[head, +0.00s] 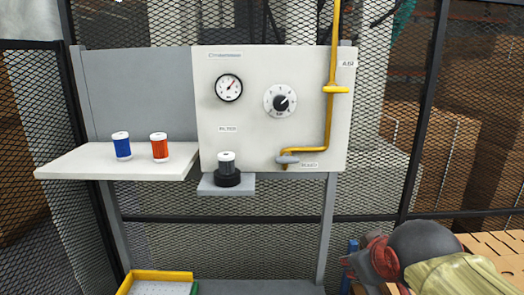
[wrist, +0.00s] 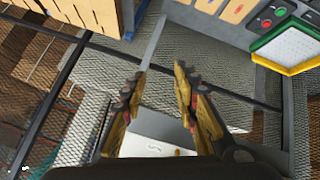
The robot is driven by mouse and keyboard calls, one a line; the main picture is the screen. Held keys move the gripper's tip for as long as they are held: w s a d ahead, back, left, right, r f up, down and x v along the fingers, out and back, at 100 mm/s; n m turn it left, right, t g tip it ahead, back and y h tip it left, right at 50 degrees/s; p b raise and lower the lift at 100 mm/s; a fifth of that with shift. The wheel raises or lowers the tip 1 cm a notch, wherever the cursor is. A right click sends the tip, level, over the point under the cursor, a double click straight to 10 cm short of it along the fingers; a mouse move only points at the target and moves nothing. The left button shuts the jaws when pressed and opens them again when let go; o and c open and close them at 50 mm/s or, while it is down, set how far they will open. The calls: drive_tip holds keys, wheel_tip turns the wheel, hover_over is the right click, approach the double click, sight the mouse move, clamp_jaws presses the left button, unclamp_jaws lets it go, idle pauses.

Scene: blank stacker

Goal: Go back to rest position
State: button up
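In the head view, a white control panel (head: 255,120) carries a round gauge (head: 229,87), a black dial (head: 281,102) and a yellow pipe (head: 329,115). A blue cartridge (head: 122,146) and an orange cartridge (head: 159,147) stand upright on the white shelf (head: 75,165) at the left. A dark cartridge (head: 227,163) stands in a black holder on a small ledge (head: 240,188) below the panel.
A yellow-rimmed tray (head: 160,275) is at the bottom of the head view. Wire mesh fencing stands behind. A light surface (wrist: 152,130) shows beyond the fingers in the wrist view.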

drive_tip(key=s+a+f+m+g+b, duration=0.1)
drive_tip(key=s+f+m+b, duration=0.1)
drive_tip(key=s+f+b, duration=0.3)
drive_tip(key=s+a+f+m+g+y+b, duration=0.1)
drive_tip(key=s+f+g+b, duration=0.1)
drive_tip(key=s+f+b, duration=0.4)
drive_tip(key=s+f, duration=0.5)
drive_tip(key=f, duration=0.8)
drive_tip(key=shift+s+f+m+b, duration=0.2)
drive_tip(key=shift+m+b, duration=0.1)
drive_tip(key=shift+m, duration=0.1)
